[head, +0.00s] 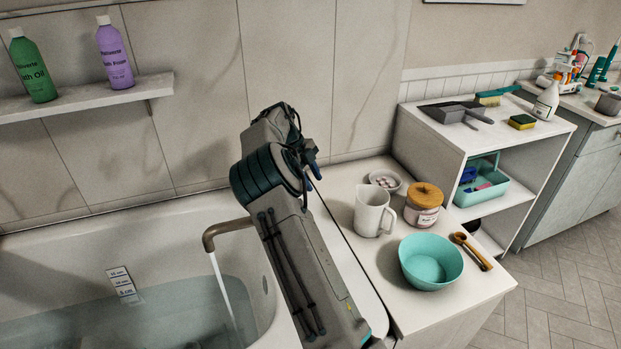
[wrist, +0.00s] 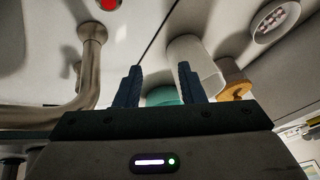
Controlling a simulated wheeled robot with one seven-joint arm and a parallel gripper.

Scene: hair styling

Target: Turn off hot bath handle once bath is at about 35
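The white bath (head: 60,260) holds some water (head: 170,310), and a stream runs from the bronze spout (head: 228,228). A marked strip (head: 122,282) is on the inner bath wall; the water surface is near its lower end, and its numbers are too small to read surely. In the wrist view the spout (wrist: 92,60) is at left, and a red round mark (wrist: 108,4), perhaps on the hot handle, is at the top edge. The handle is hidden behind my arm in the head view. My gripper (wrist: 160,70) is open and empty, apart from the spout.
The counter right of the bath holds a white pitcher (head: 373,211), a wooden-lidded jar (head: 423,205), a turquoise bowl (head: 430,262), a small dish (head: 385,181) and a wooden-handled tool (head: 473,251). A wall shelf (head: 90,100) carries two bottles.

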